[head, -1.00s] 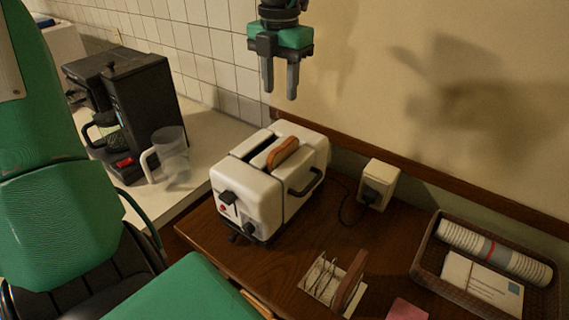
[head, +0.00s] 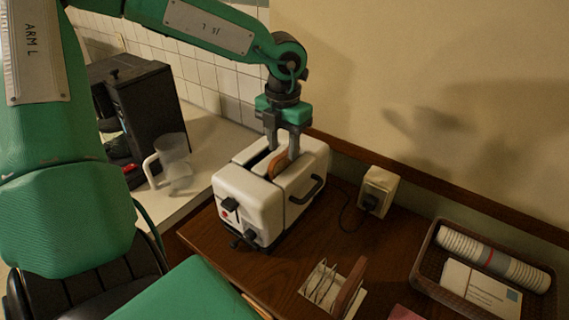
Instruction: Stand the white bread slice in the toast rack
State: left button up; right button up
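A bread slice with an orange-brown crust (head: 278,166) stands in a slot of the white toaster (head: 250,205), its top edge showing. My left gripper (head: 282,152) points down over the toaster, with its fingers apart at about the same gap as before. One fingertip is beside the slice's far end; I cannot tell whether the fingers touch it. The wire toast rack (head: 319,284) stands on the brown table in front of the toaster, with a darker brown slice (head: 349,287) upright at its right end. My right gripper is out of view.
A wicker tray (head: 424,268) with a striped roll (head: 492,258) and an envelope (head: 480,290) lies at the right. A socket box (head: 379,188) is behind. A coffee machine (head: 143,110) and a clear jug (head: 172,160) stand left. A pink item (head: 405,313) lies at the front.

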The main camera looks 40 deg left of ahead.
pick_arm(q)
jog(key=shift+f, duration=1.3)
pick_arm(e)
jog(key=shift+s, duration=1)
pick_arm(q)
jog(key=shift+c, duration=0.2)
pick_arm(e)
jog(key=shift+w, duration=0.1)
pick_arm(q)
grip_shut()
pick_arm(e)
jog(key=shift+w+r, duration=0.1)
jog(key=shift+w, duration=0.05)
pick_arm(q)
jog(key=shift+r, duration=0.1)
